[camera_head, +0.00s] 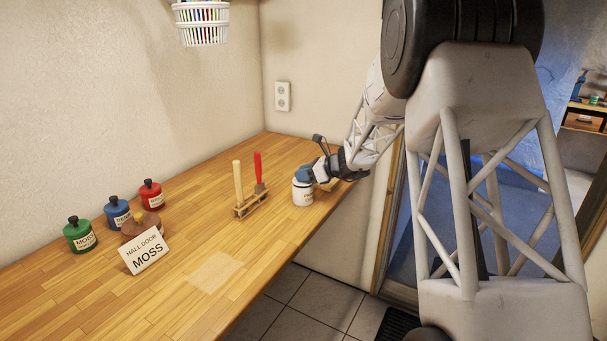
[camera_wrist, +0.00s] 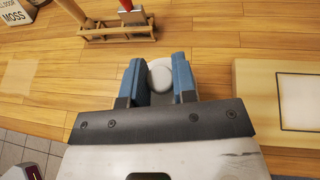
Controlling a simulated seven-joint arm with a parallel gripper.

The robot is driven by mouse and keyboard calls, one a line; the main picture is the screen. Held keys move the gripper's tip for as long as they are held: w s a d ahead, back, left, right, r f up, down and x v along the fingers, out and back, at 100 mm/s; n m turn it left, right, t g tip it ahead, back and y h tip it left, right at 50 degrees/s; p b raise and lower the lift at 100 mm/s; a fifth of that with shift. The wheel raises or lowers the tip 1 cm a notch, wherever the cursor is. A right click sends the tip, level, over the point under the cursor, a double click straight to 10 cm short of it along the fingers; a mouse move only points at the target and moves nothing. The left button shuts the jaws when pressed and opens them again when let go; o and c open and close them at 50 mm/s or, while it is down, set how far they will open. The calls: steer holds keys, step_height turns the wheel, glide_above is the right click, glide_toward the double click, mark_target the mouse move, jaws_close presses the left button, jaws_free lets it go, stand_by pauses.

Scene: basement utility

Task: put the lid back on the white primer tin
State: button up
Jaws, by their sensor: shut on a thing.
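The white primer tin (camera_head: 303,194) stands upright near the right end of the wooden bench, with a partly hidden label on its front. My gripper (camera_head: 304,174) is directly over the tin's top. In the wrist view my gripper (camera_wrist: 159,82) has its two blue fingers on either side of a pale round knob (camera_wrist: 160,77), which I take to be the lid's, and is shut on it. A little of a pale disc shows around the knob. The fingers hide the tin's rim, so I cannot tell whether the lid is seated or just above.
A wooden rack (camera_head: 252,207) with upright handles, one red, stands left of the tin. Green (camera_head: 80,235), blue (camera_head: 117,212) and red (camera_head: 151,194) tins and a MOSS sign (camera_head: 147,250) are farther left. A pale panelled block (camera_wrist: 280,105) lies right in the wrist view.

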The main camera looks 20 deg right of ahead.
steer(key=o, duration=1.5)
steer(key=shift+c, duration=0.2)
steer(key=shift+r, duration=0.15)
steer(key=shift+r, duration=3.3)
jaws_close()
